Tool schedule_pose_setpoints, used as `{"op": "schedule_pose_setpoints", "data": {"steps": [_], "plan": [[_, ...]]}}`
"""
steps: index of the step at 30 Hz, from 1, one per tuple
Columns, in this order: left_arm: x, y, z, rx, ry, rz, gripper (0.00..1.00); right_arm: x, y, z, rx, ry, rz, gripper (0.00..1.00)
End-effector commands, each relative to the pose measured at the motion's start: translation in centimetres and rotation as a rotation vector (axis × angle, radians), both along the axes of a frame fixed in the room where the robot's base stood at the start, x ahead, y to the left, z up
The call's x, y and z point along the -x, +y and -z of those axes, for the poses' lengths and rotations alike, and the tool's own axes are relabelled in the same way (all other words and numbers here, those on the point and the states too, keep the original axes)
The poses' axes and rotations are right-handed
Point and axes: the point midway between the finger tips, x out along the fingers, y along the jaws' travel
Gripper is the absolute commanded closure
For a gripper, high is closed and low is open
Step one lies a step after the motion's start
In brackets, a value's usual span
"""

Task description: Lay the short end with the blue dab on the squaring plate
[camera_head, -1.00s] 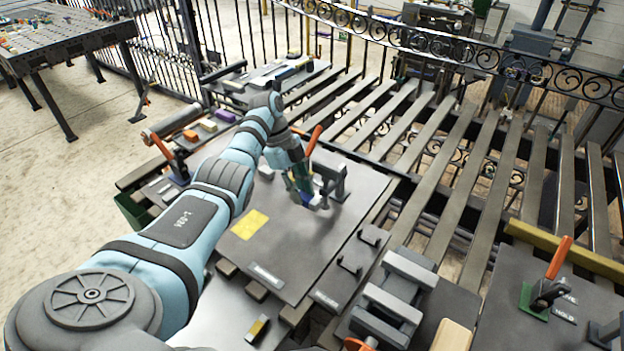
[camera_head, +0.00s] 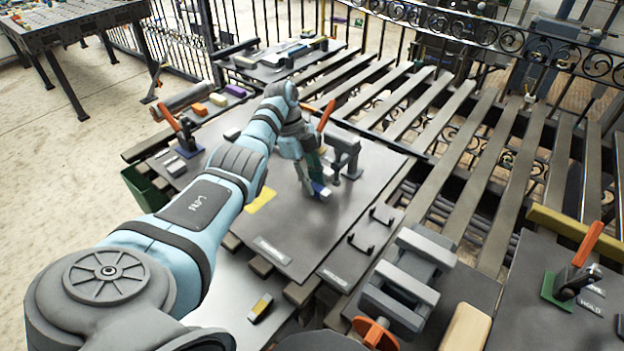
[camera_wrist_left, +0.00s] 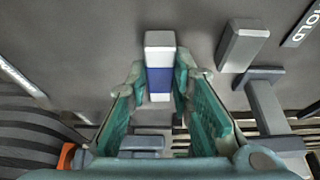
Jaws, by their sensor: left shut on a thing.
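My left gripper (camera_head: 316,187) is shut on the short end (camera_wrist_left: 160,68), a small pale grey bar with a blue dab around its middle. In the left wrist view the bar stands out between the green fingertips. In the head view its blue part shows (camera_head: 321,188), low over the large flat grey plate (camera_head: 325,220), which I take as the squaring plate. I cannot tell whether the bar touches the plate. My right gripper is not in view.
A dark toggle clamp (camera_head: 345,152) with an orange handle stands just behind the gripper. A yellow patch (camera_head: 262,200) lies on the plate to its left. A grey block fixture (camera_head: 402,285) stands at the front right. The plate's front middle is clear.

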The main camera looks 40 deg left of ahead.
Motion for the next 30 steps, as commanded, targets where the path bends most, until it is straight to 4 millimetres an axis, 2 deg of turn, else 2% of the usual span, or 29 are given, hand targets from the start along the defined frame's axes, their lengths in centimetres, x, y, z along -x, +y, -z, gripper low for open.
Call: {"op": "schedule_pose_setpoints", "data": {"steps": [23,24,28,30], "plan": [[-0.04,-0.02,0.59,0.000,-0.001,0.001,1.00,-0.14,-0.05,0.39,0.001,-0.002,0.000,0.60],[-0.04,-0.01,0.58,0.000,-0.001,0.001,0.76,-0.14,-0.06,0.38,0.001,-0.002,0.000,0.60],[-0.04,-0.01,0.55,0.000,-0.001,0.001,0.56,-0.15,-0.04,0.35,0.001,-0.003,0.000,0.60],[-0.03,-0.01,0.56,0.000,-0.001,0.001,0.56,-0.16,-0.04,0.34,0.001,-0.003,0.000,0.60]]}}
